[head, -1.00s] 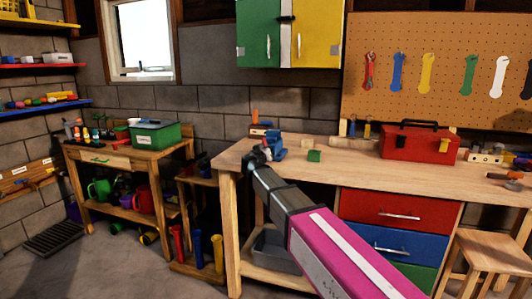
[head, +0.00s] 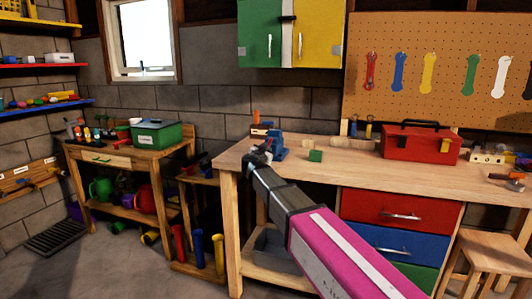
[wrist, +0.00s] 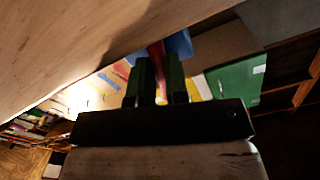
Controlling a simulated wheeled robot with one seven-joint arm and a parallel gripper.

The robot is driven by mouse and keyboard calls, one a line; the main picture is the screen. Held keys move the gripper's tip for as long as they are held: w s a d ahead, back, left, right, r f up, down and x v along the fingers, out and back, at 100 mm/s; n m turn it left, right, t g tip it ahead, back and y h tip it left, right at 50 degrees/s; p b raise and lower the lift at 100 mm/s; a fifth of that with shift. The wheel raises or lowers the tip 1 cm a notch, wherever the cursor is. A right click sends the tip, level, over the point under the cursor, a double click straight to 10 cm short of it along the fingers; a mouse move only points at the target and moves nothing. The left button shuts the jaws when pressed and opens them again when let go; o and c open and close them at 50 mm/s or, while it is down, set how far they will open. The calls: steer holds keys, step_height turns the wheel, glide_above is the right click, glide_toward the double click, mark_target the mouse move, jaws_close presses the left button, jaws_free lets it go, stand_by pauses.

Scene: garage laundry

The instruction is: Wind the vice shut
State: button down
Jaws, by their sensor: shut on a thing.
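The blue vice (head: 279,146) stands at the left front corner of the wooden workbench. My gripper (head: 260,154) is at the vice's front left side, at the bench edge. In the wrist view, my gripper's two dark fingers (wrist: 160,78) are close together on a thin red bar (wrist: 157,55), which looks like the vice's handle. A blue part of the vice (wrist: 178,43) shows just beyond the fingertips. The vice's jaws are too small and partly hidden in the head view, so I cannot tell their gap.
The workbench top (head: 345,165) runs to the right. A small green block (head: 315,156) lies beside the vice, and a red toolbox (head: 420,145) stands further right. A stool (head: 495,248) is at the right front. A side table (head: 115,150) stands at the left.

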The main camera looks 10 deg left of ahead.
steer(key=shift+s, duration=0.1)
stand_by(0.3)
steer(key=c, duration=1.1)
jaws_free()
steer(key=s, duration=1)
steer(key=shift+s+a, duration=0.4)
